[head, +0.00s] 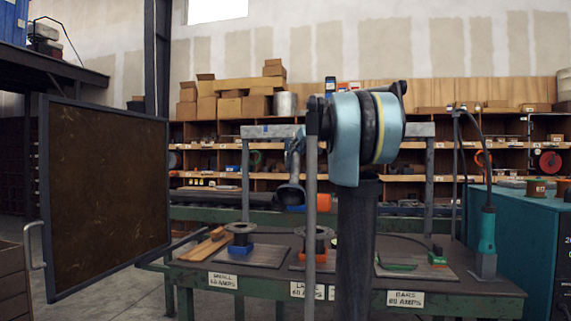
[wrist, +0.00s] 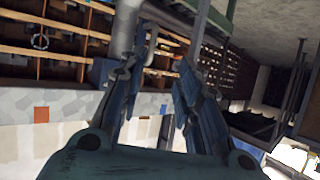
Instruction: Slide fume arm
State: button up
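The likely fume arm (head: 294,160) is a grey-blue pipe with a dark, flared lower end, hanging below the left part of a grey crossbar (head: 262,132) above the workbench. In the tilted, roughly upside-down wrist view, a pale grey curved pipe (wrist: 127,28), likely the same fume arm, shows beyond the left finger. My gripper (wrist: 172,70) has its two dark fingers spread, with nothing visibly clamped between them. I cannot tell whether the left finger touches the pipe. In the head view my own teal and black arm hides the gripper and part of the crossbar.
The green workbench (head: 258,279) carries spools, plates and a teal tool (head: 487,232). A dark framed screen (head: 105,190) stands at left and a teal machine (head: 525,235) at right. Shelves (head: 475,155) with cardboard boxes line the back. Grey floor shows at lower left.

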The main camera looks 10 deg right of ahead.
aim_at(286, 165)
jog(key=x, duration=0.6)
jog(key=r+x, duration=0.1)
jog(key=x, duration=0.5)
jog(key=w+d+r+x, duration=0.1)
jog(key=x, duration=0.5)
jog(key=shift+c, duration=0.5)
grip_shut()
